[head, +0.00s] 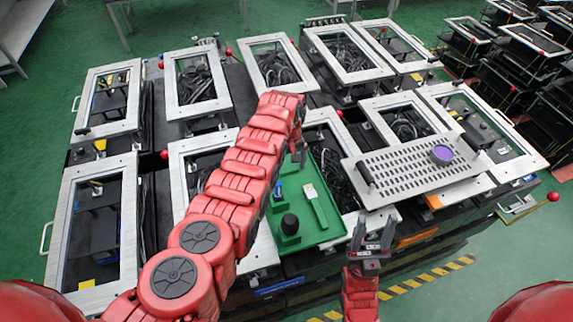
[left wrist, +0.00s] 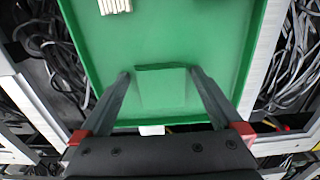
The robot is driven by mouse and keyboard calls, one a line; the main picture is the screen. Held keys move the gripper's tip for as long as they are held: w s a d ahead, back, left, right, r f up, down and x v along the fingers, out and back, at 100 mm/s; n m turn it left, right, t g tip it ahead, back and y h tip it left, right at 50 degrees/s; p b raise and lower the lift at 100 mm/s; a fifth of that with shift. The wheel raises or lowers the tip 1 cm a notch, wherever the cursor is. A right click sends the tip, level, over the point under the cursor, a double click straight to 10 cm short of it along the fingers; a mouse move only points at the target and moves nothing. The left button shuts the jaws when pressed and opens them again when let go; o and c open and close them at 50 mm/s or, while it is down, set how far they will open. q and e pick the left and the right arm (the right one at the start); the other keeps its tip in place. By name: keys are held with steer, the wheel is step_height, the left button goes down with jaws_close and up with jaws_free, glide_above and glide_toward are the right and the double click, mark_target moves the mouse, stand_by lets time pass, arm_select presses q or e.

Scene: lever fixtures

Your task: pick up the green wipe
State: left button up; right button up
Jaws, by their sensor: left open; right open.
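In the left wrist view, the green wipe (left wrist: 163,92) looks like a flat, paler green square with a dark far edge. It lies on the floor of the green tray (left wrist: 233,45), near the tray's near edge. My left gripper (left wrist: 160,75) is open, with one finger to each side of the wipe; I cannot tell whether they touch it. In the head view the left gripper (head: 300,156) is at the far end of the tray (head: 333,236), partly hidden by its arm, and the wipe cannot be made out there. My right gripper (head: 373,232) is open and empty, right of the tray.
The tray also holds a black knob-like piece (head: 290,224), a blue item (head: 278,191) and a white block (head: 310,191). A perforated metal plate (head: 400,176) with a purple disc (head: 442,154) lies to the right. Framed boxes with cables surround the tray.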

arm_select(q)
steer(key=c, duration=1.2)
steer(key=shift+o, duration=0.2)
steer(key=shift+r, duration=0.2)
